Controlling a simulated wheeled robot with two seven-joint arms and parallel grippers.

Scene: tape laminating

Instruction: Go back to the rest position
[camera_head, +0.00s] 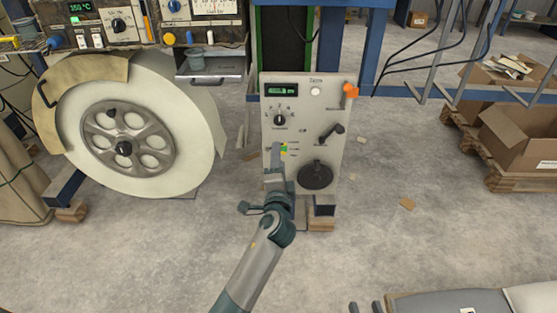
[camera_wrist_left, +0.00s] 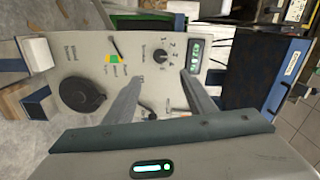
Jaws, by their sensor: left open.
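My left gripper (camera_head: 275,152) is in front of a light grey control panel (camera_head: 333,108), its arm rising from the bottom edge of the head view. In the left wrist view its two fingers (camera_wrist_left: 160,92) stand apart with nothing between them, with the panel (camera_wrist_left: 88,57) behind. I cannot tell whether a finger touches the panel. My right gripper (camera_head: 365,307) shows only as two dark tips set apart at the bottom edge of the head view, with nothing visible between them. The rest of it is cut off.
The panel carries a green display (camera_head: 283,90), a black round knob (camera_head: 315,175) and an orange knob (camera_head: 350,91). A large white roll (camera_head: 205,120) stands at left below instrument boxes. Cardboard boxes (camera_head: 527,135) sit on pallets at right. The floor (camera_head: 400,235) between is mostly clear.

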